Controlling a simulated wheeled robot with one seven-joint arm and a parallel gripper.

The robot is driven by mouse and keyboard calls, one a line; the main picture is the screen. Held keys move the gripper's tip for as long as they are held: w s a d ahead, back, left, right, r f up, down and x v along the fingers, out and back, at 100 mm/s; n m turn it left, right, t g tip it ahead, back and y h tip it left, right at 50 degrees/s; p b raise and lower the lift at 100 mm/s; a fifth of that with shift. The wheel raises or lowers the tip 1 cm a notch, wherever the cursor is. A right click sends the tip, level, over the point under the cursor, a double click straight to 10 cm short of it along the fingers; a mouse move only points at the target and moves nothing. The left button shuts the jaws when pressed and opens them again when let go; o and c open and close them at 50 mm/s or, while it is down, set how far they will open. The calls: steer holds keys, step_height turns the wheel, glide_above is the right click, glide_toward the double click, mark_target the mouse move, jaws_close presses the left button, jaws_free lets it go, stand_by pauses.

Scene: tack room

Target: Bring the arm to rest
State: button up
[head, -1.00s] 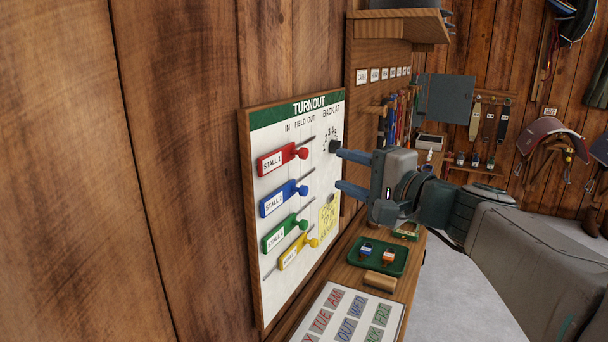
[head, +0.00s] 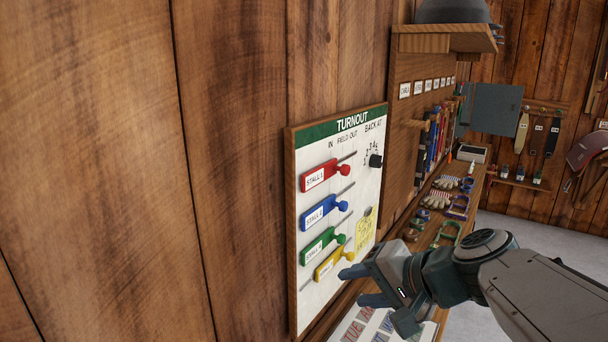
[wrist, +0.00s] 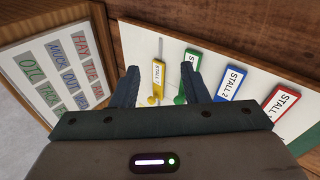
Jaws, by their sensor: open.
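My gripper (head: 358,286) is open and empty, in front of the lower part of the turnout board (head: 378,186). In the wrist view its two fingers (wrist: 160,88) stand apart, with the yellow slider (wrist: 159,75) and the green slider (wrist: 188,78) showing between and behind them. The board's red slider (head: 325,176), blue slider (head: 325,211), green slider (head: 322,246) and yellow slider (head: 328,264) sit on slanted rods. I cannot tell from these views whether a finger touches the board.
A wooden shelf (head: 480,200) below the board runs back, holding brushes and other tack. A lettered card (head: 350,330) lies near my gripper, partly hidden by it; it also shows in the wrist view (wrist: 55,80). An upper shelf (head: 445,38) juts from the wall. Floor at right is clear.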

steer(key=s+d+f+n+g+h+p, duration=0.3)
steer(key=s+d+f+n+g+h, duration=0.1)
steer(key=s+f, duration=0.5)
steer(key=d+n+h, duration=0.1)
steer(key=n+h, duration=0.1)
steer(key=h, duration=0.1)
steer(key=shift+s+g, duration=0.3)
